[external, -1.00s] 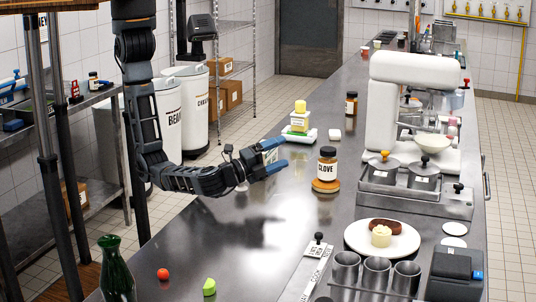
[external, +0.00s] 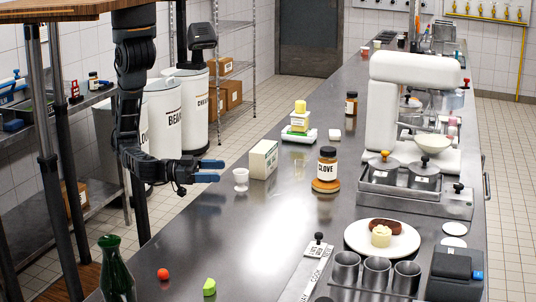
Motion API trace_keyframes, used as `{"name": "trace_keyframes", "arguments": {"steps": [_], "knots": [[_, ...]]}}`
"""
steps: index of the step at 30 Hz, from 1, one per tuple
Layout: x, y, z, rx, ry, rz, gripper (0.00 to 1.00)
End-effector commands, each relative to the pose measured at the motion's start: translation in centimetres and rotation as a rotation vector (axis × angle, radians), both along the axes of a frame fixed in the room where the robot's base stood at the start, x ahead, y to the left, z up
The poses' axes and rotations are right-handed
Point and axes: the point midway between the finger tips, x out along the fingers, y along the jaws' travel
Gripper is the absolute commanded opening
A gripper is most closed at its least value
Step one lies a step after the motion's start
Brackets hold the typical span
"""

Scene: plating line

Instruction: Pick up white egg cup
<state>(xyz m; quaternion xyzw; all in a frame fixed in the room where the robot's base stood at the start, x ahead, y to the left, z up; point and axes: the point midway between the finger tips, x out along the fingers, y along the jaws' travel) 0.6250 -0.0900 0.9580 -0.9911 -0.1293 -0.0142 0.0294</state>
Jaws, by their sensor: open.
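The white egg cup (external: 241,179) stands upright on the steel counter in the external view, just left of a cream-coloured box. My gripper (external: 217,170) is open, with blue fingertips, and points right toward the cup. In the picture its fingertips end a little left of the cup, with a small gap between them and it. Nothing is seen between the fingers.
The cream box (external: 264,159) stands close behind the cup on its right. The clove jar (external: 327,167) stands farther right on an orange base. A scale (external: 299,134) with a yellow block is behind. The counter in front is clear, up to a tomato (external: 163,274).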

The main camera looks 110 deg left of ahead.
Motion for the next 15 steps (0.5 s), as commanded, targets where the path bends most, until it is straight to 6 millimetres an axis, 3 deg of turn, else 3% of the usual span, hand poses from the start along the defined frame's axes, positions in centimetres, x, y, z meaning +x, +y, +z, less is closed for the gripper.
{"name": "trace_keyframes", "arguments": {"steps": [5,15], "knots": [[-1.0,0.6,-0.9,-0.059,0.02,-0.03,0.79],[2.1,1.2,-0.8,-0.063,0.02,-0.032,0.79]]}}
